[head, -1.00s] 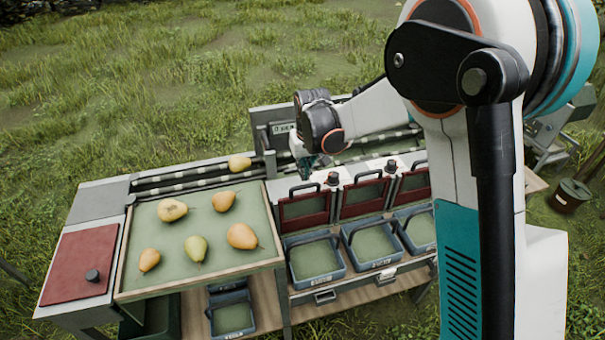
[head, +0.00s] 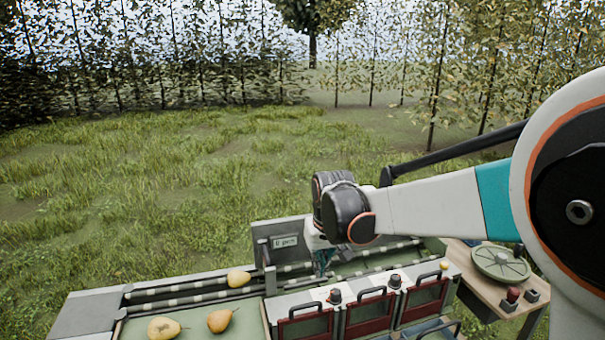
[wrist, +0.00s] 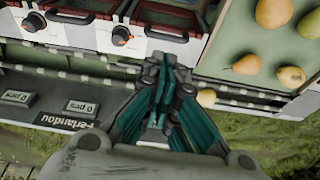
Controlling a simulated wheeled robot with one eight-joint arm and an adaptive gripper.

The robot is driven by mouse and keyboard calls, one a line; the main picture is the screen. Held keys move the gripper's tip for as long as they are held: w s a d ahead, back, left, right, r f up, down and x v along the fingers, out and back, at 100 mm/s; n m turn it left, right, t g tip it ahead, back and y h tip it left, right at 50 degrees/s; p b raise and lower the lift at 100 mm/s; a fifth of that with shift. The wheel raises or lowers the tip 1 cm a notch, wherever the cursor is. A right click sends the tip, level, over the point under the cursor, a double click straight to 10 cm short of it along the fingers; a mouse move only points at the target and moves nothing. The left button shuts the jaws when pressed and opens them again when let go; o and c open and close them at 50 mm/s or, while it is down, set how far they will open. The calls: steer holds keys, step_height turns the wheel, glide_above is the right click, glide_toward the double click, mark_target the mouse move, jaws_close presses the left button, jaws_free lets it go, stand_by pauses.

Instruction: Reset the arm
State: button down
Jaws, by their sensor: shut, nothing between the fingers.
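My gripper (head: 322,262) hangs from my wrist in the middle of the head view, fingers pointing down over the conveyor rails by the small display panel. In the wrist view my gripper (wrist: 158,125) shows its teal fingers shut with nothing between them. My arm reaches in from the right side of the head view, with the forearm nearly level. The gripper is apart from the pears. The nearest pear (head: 238,278) lies to its left on the rails.
Two pears (head: 219,320) show on the green tray at lower left; more lie in the wrist view (wrist: 274,12). Red-framed bins (head: 305,327) stand right of the tray. A display panel (head: 284,241) rises behind the rails. A round green lid (head: 500,262) sits on a side table.

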steer(key=s+d+m+t+b, duration=0.1)
steer(key=s+d+b, duration=0.1)
steer(key=s+d, duration=0.3)
steer(key=s+d+m+t+b, duration=0.1)
steer(key=s+d, duration=0.4)
steer(key=s, duration=0.8)
steer(key=s+d+t+b, duration=0.2)
steer(key=s+d, duration=0.3)
steer(key=s, duration=0.4)
steer(key=shift+s+d+f+m+t+h+b, duration=0.2)
steer(key=shift+d+m+t+h+b, duration=0.1)
steer(key=shift+d+m+h, duration=0.1)
steer(key=shift+w, duration=0.1)
